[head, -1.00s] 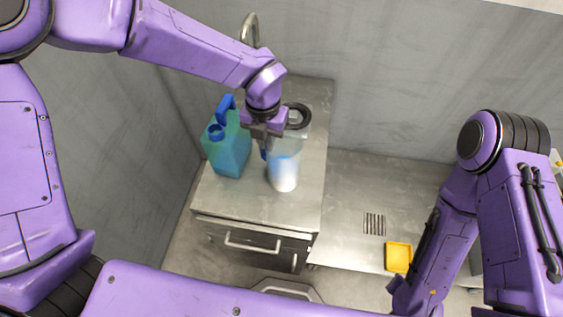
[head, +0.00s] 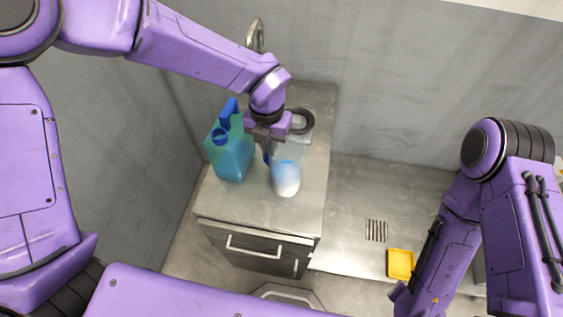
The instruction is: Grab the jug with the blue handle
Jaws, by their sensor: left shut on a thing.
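A clear jug (head: 286,176) with a white lower part and a bluish band stands on the metal cabinet top, or just above it. My left gripper (head: 266,149) reaches down at its left side and is shut on its blue handle, which is mostly hidden by the fingers. A teal canister (head: 232,160) with a blue cap and blue grip stands just left of my gripper. My right arm is at the lower right; its gripper (head: 400,294) shows only in part, and its jaws cannot be made out.
The metal cabinet (head: 255,207) has a drawer handle in front. A black ring-shaped item (head: 300,121) and a curved tap (head: 255,36) are behind the jug. A yellow tray (head: 401,264) lies on the lower metal surface at right, near a drain grate (head: 376,230). Walls stand left and behind.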

